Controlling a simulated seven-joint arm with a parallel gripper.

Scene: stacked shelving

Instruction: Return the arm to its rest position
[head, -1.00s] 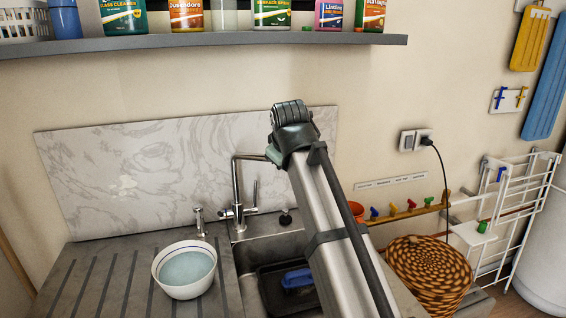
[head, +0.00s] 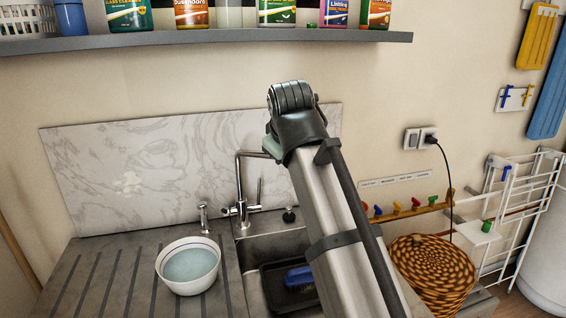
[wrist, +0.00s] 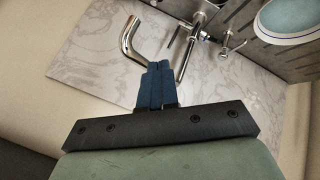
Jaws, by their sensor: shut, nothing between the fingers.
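My gripper (wrist: 156,85) shows in the wrist view with its two blue fingers closed together and nothing between them. It points toward the marble splashback (wrist: 100,62) and the chrome faucet (wrist: 135,38), which lies just beyond the fingertips in the picture. In the head view my arm rises across the middle in front of the sink, and the gripper itself is hidden behind the arm's end.
A white bowl (head: 188,265) stands on the grooved drainboard (head: 110,275), left of the sink (head: 268,245). A blue brush (head: 298,276) lies in the sink. A woven basket (head: 432,270) stands at right. A shelf (head: 200,41) with several bottles runs above.

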